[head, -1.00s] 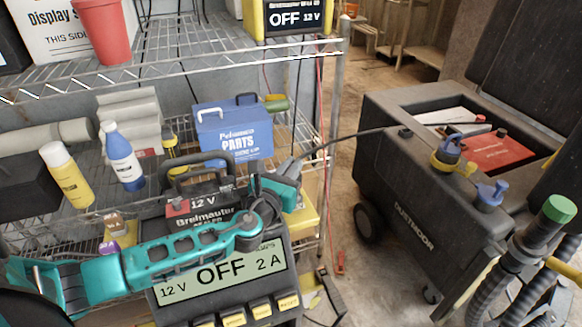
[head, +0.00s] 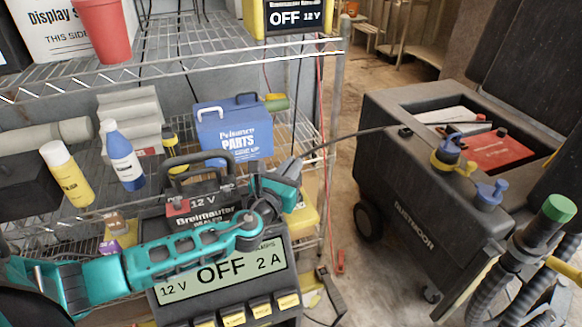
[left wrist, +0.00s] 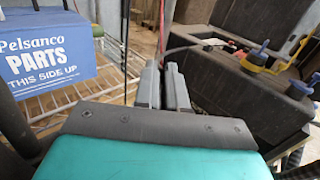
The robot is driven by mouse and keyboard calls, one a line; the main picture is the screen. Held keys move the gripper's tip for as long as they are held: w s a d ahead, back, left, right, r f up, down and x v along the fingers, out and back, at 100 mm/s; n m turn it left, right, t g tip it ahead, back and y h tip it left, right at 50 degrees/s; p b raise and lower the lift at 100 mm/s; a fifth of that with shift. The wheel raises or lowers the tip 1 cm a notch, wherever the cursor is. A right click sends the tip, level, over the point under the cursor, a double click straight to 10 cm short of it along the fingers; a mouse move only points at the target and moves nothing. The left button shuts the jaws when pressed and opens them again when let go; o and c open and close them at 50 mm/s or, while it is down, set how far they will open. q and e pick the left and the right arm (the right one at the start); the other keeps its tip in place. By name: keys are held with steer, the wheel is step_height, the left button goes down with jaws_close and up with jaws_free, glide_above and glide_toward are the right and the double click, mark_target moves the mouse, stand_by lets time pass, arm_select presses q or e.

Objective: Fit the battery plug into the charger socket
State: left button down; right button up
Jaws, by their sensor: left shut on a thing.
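My left gripper (head: 291,168) reaches over the front of the charger, its grey fingers pointing up and right. In the left wrist view its fingers (left wrist: 165,87) are close together. They are shut on the battery plug, which is mostly hidden between them. A dark cable (head: 355,136) runs from the plug to the black floor machine (head: 420,195). The black charger (head: 275,262) stands on the lower left, its display reading OFF, 12 V, 2 A. Its socket cannot be made out, and my arm covers part of its front. The plug is apart from the charger. My right gripper is not in view.
A second, yellow charger (head: 295,17) stands on the upper shelf. Open floor lies between the shelf and the machine.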

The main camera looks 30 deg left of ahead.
arm_select(q)
steer(key=shift+f+b, duration=1.15)
steer(key=shift+f, duration=0.3)
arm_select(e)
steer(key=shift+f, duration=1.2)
arm_select(q)
steer(key=c, duration=1.1)
jaws_free()
steer(key=shift+s+p, duration=0.35)
steer(key=shift+s, duration=0.65)
steer(key=s, duration=0.3)
steer(key=s+p, duration=0.1)
steer(key=s, duration=0.7)
steer(key=shift+d, duration=0.35)
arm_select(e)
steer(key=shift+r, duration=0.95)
